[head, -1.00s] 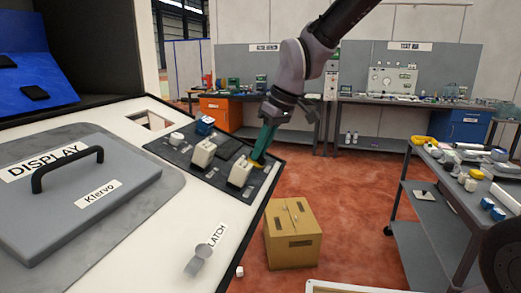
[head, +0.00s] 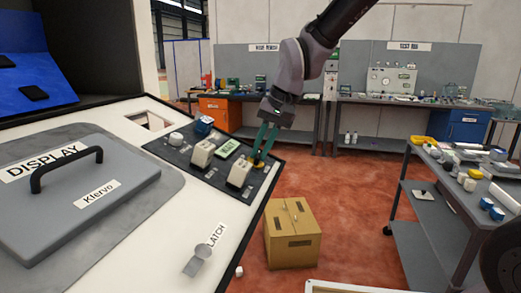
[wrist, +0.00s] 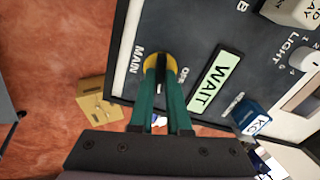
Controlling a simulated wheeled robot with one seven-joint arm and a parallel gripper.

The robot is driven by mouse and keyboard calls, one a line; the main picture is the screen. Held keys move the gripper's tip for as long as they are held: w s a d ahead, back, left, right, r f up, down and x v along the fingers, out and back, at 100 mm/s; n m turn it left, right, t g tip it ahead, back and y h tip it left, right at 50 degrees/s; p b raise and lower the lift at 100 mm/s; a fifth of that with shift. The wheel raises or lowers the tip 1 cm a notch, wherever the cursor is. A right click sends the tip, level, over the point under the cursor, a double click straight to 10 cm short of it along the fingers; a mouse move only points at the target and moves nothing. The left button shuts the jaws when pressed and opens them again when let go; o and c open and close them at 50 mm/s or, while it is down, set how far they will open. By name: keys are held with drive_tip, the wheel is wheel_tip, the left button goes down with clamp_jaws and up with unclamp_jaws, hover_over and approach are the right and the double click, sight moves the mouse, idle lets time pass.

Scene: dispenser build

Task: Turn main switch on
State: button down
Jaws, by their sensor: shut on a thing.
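The main switch (wrist: 149,61) has a yellow round base beside the MAIN label on the dark control panel (wrist: 185,22). In the head view the yellow base (head: 260,165) shows near the panel's right edge. My gripper (wrist: 159,72) has its green fingers closed on the switch's knob, which they mostly hide. In the head view my gripper (head: 263,157) reaches down onto the switch from above. The panel's small screen (wrist: 215,82) is lit pale green and reads WAIT; it also shows in the head view (head: 226,149).
Two white rockers or blocks (head: 201,153) and a blue part (head: 203,126) sit on the panel near the switch. A grey DISPLAY lid with a black handle (head: 68,163) and a latch (head: 198,259) are to the left. A cardboard box (head: 292,233) stands on the floor.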

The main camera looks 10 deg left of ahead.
drive_tip(key=shift+m, duration=1.6)
drive_tip(key=c, duration=0.9)
unclamp_jaws()
drive_tip(key=v, duration=1)
drive_tip(key=shift+d+r, duration=0.2)
drive_tip(key=shift+r, duration=0.15)
